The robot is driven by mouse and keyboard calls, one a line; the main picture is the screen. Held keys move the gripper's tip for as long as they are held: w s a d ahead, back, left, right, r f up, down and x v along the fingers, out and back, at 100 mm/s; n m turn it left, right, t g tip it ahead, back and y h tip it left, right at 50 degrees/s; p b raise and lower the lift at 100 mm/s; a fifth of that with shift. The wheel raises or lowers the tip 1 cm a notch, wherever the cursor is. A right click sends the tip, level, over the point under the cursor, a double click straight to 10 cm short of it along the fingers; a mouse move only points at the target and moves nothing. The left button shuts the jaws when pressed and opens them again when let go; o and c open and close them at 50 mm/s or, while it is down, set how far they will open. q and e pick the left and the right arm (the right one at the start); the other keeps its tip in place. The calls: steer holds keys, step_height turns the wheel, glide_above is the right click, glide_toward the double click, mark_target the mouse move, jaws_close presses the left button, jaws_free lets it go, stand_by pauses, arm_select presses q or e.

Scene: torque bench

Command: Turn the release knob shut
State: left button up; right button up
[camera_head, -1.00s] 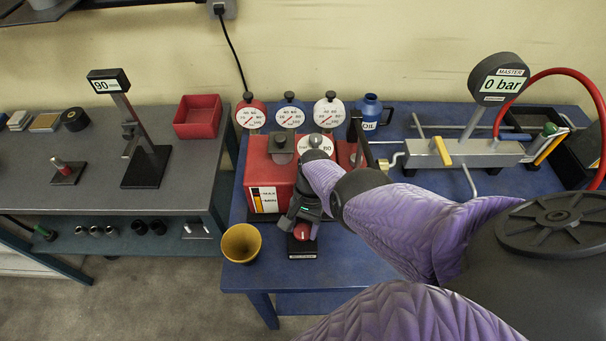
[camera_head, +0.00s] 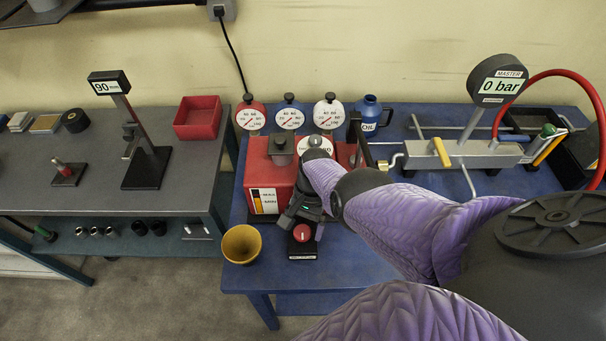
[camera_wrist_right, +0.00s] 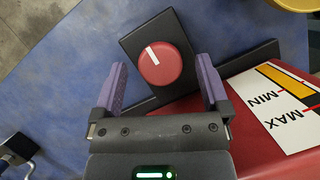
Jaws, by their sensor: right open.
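The release knob (camera_head: 302,233) is a round red knob with a white pointer line, on a black base (camera_head: 301,250) at the front of the red pump unit (camera_head: 268,180). In the right wrist view the knob (camera_wrist_right: 160,64) lies ahead of the open fingers, between their lines, with its white mark tilted up to the left. My right gripper (camera_head: 292,218) is just above and behind the knob. In the wrist view the gripper (camera_wrist_right: 163,88) has its purple fingers apart with nothing between them. My left gripper is not in view.
A yellow cup (camera_head: 241,245) stands left of the knob near the table's edge. The MAX/MIN label (camera_wrist_right: 285,105) is on the red unit beside the gripper. A gauge reading 0 bar (camera_head: 498,80) stands at the right. Blue table (camera_head: 350,265) is clear right of the knob.

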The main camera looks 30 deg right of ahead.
steer(key=p+v, duration=0.4)
steer(key=v, duration=0.5)
steer(key=shift+r, duration=0.15)
